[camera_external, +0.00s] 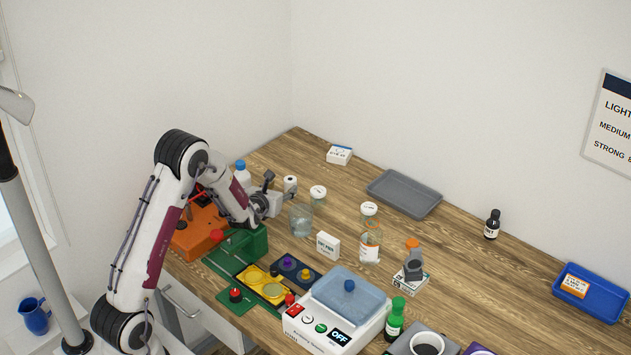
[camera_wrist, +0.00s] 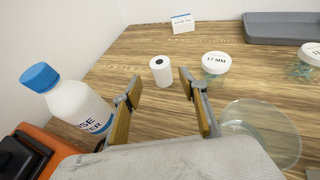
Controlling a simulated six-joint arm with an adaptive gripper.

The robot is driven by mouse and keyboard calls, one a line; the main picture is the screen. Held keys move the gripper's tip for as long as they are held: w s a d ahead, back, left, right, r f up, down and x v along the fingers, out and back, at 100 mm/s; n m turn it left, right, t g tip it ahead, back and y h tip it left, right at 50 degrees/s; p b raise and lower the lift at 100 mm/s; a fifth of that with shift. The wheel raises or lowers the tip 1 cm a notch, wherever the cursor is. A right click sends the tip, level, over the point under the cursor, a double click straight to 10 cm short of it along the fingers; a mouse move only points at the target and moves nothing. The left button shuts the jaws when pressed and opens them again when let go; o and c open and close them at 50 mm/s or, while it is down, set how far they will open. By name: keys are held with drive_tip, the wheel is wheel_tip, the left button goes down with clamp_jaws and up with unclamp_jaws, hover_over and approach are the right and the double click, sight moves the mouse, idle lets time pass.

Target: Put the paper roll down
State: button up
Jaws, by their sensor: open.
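The paper roll (camera_external: 290,184) is a small white cylinder standing upright on the wooden table, just beyond my gripper. In the wrist view the paper roll (camera_wrist: 161,71) stands ahead of the fingertips, between their lines, with a dark core hole on top. My gripper (camera_external: 277,191) is low over the table's left part. In the wrist view my gripper (camera_wrist: 160,85) has its two fingers wide apart with nothing held between them. The roll looks free of both fingers.
A white bottle with a blue cap (camera_wrist: 68,97) stands close on the left. A clear glass beaker (camera_wrist: 262,133) is close on the right. A lidded jar (camera_wrist: 215,64) stands right of the roll. A white box (camera_wrist: 182,23) and grey tray (camera_wrist: 285,27) are farther back.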

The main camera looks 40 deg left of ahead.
drive_tip(key=shift+r, duration=0.1)
idle(0.3)
drive_tip(key=shift+s+d+r+m, duration=0.2)
drive_tip(key=shift+d+r+m, duration=0.25)
drive_tip(key=shift+r+m, duration=0.2)
drive_tip(key=s+d+r+m+g+h, duration=0.35)
drive_tip(key=s+d+r+m, duration=0.9)
drive_tip(key=m, duration=0.55)
drive_tip(key=s+d+r+m+g+h, duration=0.1)
drive_tip(key=s+d+r+m+g, duration=0.1)
drive_tip(key=s+m, duration=1.9)
drive_tip(key=s+g, duration=0.1)
drive_tip(key=s, duration=0.9)
drive_tip(key=shift+s, duration=0.15)
